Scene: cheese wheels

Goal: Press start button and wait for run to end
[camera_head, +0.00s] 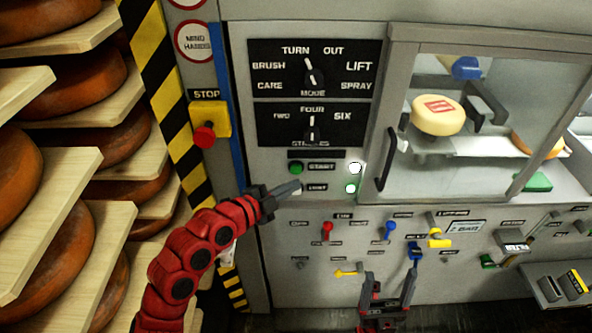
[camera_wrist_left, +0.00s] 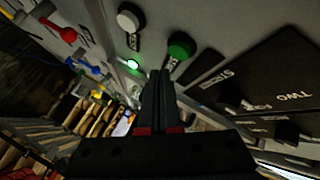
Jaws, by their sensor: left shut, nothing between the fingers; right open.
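The green start button (camera_head: 296,168) sits on the grey machine panel, left of a label reading START. It also shows in the left wrist view (camera_wrist_left: 181,45). My left gripper (camera_head: 297,187) is shut and empty, its fingertips just below the start button in the head view. In the left wrist view the fingertips (camera_wrist_left: 161,74) lie close to the button; I cannot tell whether they touch anything. A white button (camera_wrist_left: 129,18) is beside the green one. A white lamp (camera_head: 355,168) and a green lamp (camera_head: 351,188) glow. My right gripper (camera_head: 389,280) is open and empty, low before the panel.
Mode and strokes knobs (camera_head: 313,75) are above the start button. A red stop button (camera_head: 205,136) on a yellow box is at the left. A clear window (camera_head: 460,110) shows a cheese wheel (camera_head: 437,115) inside. Several coloured levers line the lower panel. Cheese shelves (camera_head: 70,180) stand left.

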